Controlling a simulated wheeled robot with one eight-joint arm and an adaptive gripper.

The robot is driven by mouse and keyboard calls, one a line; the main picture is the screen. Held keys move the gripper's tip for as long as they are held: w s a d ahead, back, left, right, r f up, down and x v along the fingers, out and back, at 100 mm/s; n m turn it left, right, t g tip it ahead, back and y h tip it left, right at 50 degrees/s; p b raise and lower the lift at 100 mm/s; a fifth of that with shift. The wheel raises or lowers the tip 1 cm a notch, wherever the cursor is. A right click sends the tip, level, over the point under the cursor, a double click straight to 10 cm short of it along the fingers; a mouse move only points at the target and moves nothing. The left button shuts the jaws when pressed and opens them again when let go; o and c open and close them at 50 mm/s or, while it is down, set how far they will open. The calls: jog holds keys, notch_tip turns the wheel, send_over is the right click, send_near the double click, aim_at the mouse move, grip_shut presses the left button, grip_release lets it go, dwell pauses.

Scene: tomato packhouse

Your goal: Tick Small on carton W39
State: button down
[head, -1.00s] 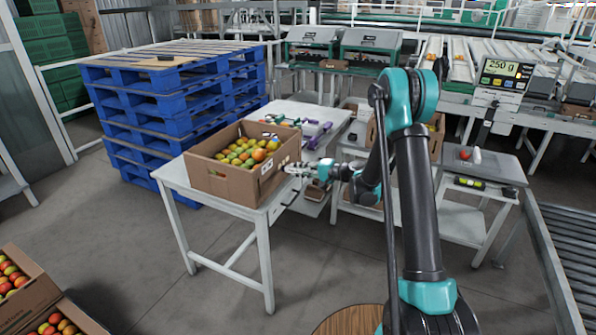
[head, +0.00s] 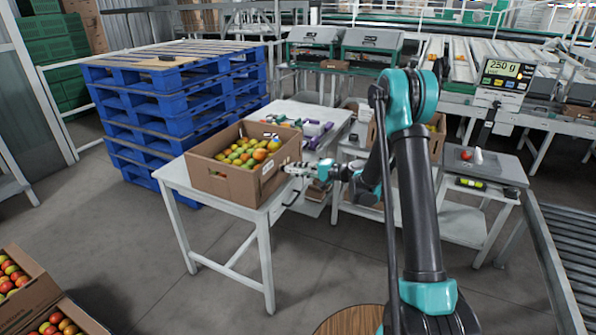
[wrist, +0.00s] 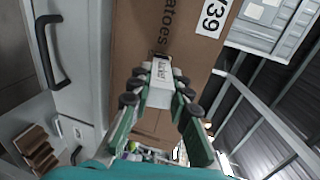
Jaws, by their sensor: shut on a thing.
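A brown carton (head: 225,185) full of tomatoes (head: 243,152) stands on the white table. A white label (head: 268,172) is on its right side. In the wrist view the carton's printed side (wrist: 180,30) fills the upper middle, and its label (wrist: 213,15) reads "39", partly cut off. My gripper (head: 291,169) is at the carton's right side, pointing at that face. In the wrist view my gripper (wrist: 160,85) is shut on a small white block with printing (wrist: 159,88) and a dark tip, perhaps a marker. I cannot tell whether the tip touches the cardboard.
Blue pallets (head: 165,110) are stacked to the left. A side table with a scale display (head: 502,75) stands right. More tomato cartons (head: 28,285) are at lower left.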

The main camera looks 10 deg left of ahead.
jog(key=shift+w+a, duration=0.1)
jog(key=shift+a, duration=0.15)
jog(key=shift+w+d+r, duration=0.15)
jog(key=shift+w+r, duration=0.25)
dwell(0.7)
jog(key=shift+s+f, duration=0.35)
jog(key=shift+f, duration=0.05)
dwell(0.3)
jog(key=shift+f+v, duration=0.2)
jog(key=shift+v, duration=0.75)
jog(key=shift+f+v, duration=0.2)
jog(key=shift+v, duration=0.75)
jog(key=shift+f+v, duration=0.2)
jog(key=shift+v, duration=0.75)
jog(key=shift+s+d, duration=0.1)
